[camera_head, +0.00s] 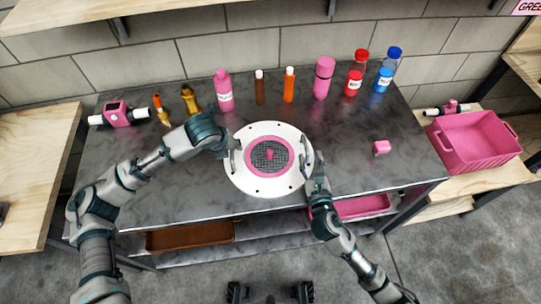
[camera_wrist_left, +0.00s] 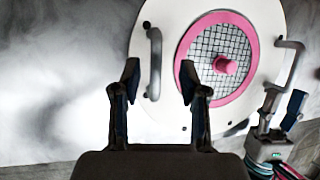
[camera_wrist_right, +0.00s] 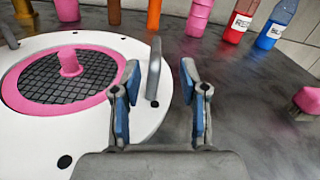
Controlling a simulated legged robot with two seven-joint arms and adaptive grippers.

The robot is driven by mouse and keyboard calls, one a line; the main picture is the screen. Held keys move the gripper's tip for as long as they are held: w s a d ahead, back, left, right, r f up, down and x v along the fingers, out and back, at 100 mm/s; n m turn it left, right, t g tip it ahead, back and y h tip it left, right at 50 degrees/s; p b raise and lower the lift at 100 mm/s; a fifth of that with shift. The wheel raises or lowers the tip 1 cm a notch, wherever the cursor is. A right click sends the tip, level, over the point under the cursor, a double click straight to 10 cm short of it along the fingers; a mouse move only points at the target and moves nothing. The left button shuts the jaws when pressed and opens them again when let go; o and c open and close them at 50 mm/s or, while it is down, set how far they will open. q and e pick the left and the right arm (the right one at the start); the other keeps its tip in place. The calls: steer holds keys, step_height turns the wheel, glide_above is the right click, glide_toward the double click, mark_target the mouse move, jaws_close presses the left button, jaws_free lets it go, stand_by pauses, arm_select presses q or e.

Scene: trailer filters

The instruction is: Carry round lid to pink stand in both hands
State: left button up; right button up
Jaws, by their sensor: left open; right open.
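The round white lid (camera_head: 240,178) lies flat on the grey table, with a pink-ringed mesh (camera_head: 268,155) and a pink knob at its centre. It has two grey handles on opposite sides. My left gripper (camera_head: 228,150) is open at the left handle (camera_wrist_left: 154,62), which shows between its fingertips in the left wrist view (camera_wrist_left: 160,78). My right gripper (camera_head: 312,163) is open at the right handle; in the right wrist view (camera_wrist_right: 160,75) that handle (camera_wrist_right: 155,68) is between the fingertips. Contact cannot be told. I cannot tell which pink thing is the stand.
Several bottles stand along the back, including a pink one (camera_head: 224,90) and a blue-capped one (camera_head: 383,80). A pink crate (camera_head: 470,142) is on the right wooden table. A pink device (camera_head: 117,114) is at back left.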

mark_target(307, 148)
arm_select(q)
steer(key=x, duration=0.2)
steer(key=a+x, duration=0.1)
steer(key=x, duration=0.1)
steer(key=shift+f, duration=0.1)
arm_select(e)
steer(key=w, duration=0.1)
steer(key=w+a, duration=0.1)
steer(key=w, duration=0.2)
steer(key=shift+a, duration=0.25)
arm_select(q)
steer(key=shift+d, duration=0.2)
arm_select(e)
steer(key=shift+w+d, duration=0.1)
arm_select(q)
steer(key=shift+d, duration=0.15)
arm_select(e)
steer(key=shift+d, duration=0.2)
arm_select(q)
steer(key=c, duration=0.7)
arm_select(e)
steer(key=c, duration=0.7)
arm_select(q)
jaws_close()
arm_select(e)
jaws_close()
steer(key=shift+a, duration=0.15)
steer(key=shift+r, duration=0.15)
